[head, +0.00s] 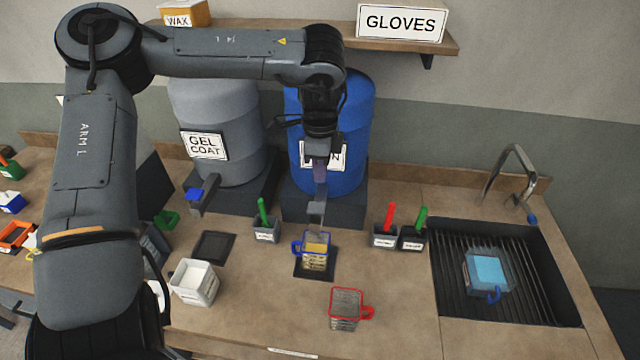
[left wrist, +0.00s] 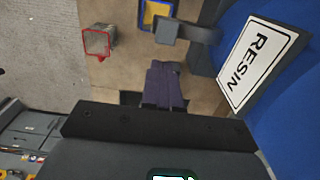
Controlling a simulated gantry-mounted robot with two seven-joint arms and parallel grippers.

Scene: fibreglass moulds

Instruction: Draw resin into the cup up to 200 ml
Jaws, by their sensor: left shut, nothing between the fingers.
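The blue resin drum (head: 345,100) stands on a dark stand at the back, its label partly hidden by my left arm. Its grey tap (head: 317,209) sticks out above a clear blue-rimmed cup (head: 314,262). The cup holds yellowish resin; its level against the marks is too small to read. It stands on a dark square pad (head: 300,272). The left wrist view shows the tap (left wrist: 188,32), the cup (left wrist: 146,15) and the RESIN label (left wrist: 258,62). My left gripper (head: 319,178) is shut and empty, just above the tap; its fingers (left wrist: 165,88) point towards it. My right gripper is out of view.
The gel coat drum (head: 217,120) stands left. A red-rimmed cup (head: 345,310) is in front, a white container (head: 194,282) front left. Small holders with green and red handles flank the pad. A sink (head: 540,270) holds a blue item at right.

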